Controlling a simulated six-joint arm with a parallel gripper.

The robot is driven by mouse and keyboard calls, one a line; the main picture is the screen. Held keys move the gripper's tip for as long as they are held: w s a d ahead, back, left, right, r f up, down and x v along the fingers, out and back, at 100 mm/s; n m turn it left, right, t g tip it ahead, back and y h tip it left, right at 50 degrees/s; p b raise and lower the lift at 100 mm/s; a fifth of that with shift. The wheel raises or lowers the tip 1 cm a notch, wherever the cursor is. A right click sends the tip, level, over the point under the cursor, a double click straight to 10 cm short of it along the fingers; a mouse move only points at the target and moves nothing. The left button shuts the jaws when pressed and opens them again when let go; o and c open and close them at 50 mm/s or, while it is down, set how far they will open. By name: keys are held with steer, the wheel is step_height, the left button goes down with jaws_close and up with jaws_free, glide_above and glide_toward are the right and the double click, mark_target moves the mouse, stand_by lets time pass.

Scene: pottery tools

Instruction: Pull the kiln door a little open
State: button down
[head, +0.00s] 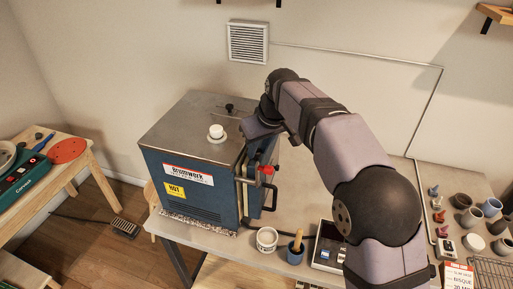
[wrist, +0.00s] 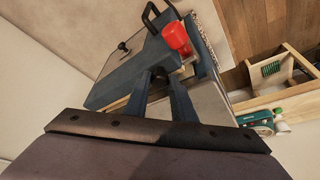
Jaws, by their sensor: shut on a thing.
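The kiln (head: 190,185) is a blue box with a grey top, standing on the table in the head view. Its door (head: 271,180) is at the right side, with a black handle (head: 239,183) and a red knob (head: 266,169). In the wrist view, the blue door (wrist: 130,80) shows a pale edge, with the red knob (wrist: 176,38) and black handle (wrist: 160,12) beyond my fingers. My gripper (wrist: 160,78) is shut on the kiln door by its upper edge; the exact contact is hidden. In the head view my arm partly covers it. I cannot tell how far open the door stands.
A white pot (head: 267,239), a blue cup (head: 296,253) with a wooden-handled tool and a scale (head: 328,247) stand right of the kiln. Several cups sit at the far right.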

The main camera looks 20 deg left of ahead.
steer(key=w+d+n+g+y+p, duration=0.1)
steer(key=w+d+n, duration=0.2)
steer(key=d, duration=0.6)
steer(key=shift+w+d+n, duration=0.2)
steer(key=shift+w+n, duration=0.05)
steer(key=shift+n, duration=0.35)
steer(key=shift+r, duration=0.1)
steer(key=c, duration=1.5)
jaws_free()
steer(key=shift+b+v, duration=0.9)
steer(key=shift+v, duration=2.75)
